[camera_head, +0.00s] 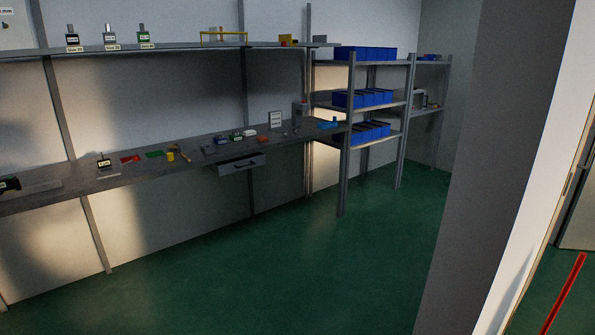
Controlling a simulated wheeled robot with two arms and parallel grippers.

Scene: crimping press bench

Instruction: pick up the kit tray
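I cannot tell for sure which thing is the kit tray. A small flat red item (130,159) and a flat green item (154,154) lie on the long grey workbench (60,191) along the wall. A small blue item (328,125) lies at the bench's far right end. All are too small to make out closely. Neither of my grippers is in view.
An open drawer (241,164) juts out under the bench. A shelf (180,48) above it holds small labelled items. A rack (345,170) with blue bins (365,53) stands beyond. A grey wall (475,170) blocks the right. The green floor (270,270) is clear.

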